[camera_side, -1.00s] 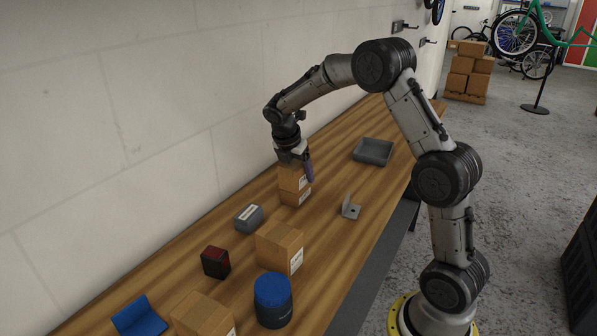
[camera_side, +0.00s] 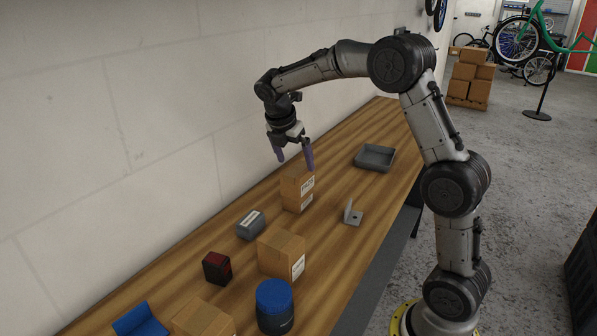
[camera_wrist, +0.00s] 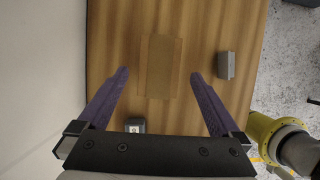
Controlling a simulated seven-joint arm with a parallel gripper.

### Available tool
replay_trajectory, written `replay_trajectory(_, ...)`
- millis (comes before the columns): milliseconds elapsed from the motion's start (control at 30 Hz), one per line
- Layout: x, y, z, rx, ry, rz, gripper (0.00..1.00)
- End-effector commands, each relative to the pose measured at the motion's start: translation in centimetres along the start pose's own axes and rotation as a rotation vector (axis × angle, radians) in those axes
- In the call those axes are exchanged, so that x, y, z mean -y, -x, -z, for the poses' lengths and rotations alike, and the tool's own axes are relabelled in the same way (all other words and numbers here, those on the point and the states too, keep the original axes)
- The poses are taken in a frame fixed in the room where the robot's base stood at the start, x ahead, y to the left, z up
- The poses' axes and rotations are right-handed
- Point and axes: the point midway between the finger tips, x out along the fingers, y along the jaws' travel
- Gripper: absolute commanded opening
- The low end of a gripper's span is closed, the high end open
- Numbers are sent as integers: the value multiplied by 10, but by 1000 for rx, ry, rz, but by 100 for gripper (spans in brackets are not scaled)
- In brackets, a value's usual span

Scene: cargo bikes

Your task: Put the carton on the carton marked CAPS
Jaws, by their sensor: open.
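Two brown cartons stand stacked on the bench in the side view. The upper carton (camera_side: 292,181) rests squarely on the lower carton (camera_side: 291,203), and both bear white labels too small to read for sure. In the wrist view the top of the upper carton (camera_wrist: 160,66) lies between the fingertips, with gaps on both sides. My gripper (camera_side: 295,163) is open and empty just above the stack, its purple fingers spread.
More cartons stand nearer on the bench, one in the middle (camera_side: 281,253) and one at the bottom edge (camera_side: 201,318). A grey labelled box (camera_side: 251,224), a grey bracket (camera_side: 351,214), a grey tray (camera_side: 375,158), a red-black box (camera_side: 216,267) and a blue-lidded canister (camera_side: 274,306) stand around.

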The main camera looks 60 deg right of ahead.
Motion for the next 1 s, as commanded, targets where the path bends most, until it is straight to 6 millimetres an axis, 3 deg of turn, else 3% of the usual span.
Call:
replay_trajectory(100,-1,21,0,0,0,-5,100)
replay_trajectory(333,1,41,1,-1,-10,-6,100)
replay_trajectory(467,17,60,10,-26,-111,-41,100)
replay_trajectory(567,46,83,25,-74,-284,-90,100)
replay_trajectory(733,110,114,61,-212,-662,-164,100)
replay_trajectory(867,161,124,89,-345,-955,-185,100)
replay_trajectory(1000,211,122,118,-495,-1246,-169,100)
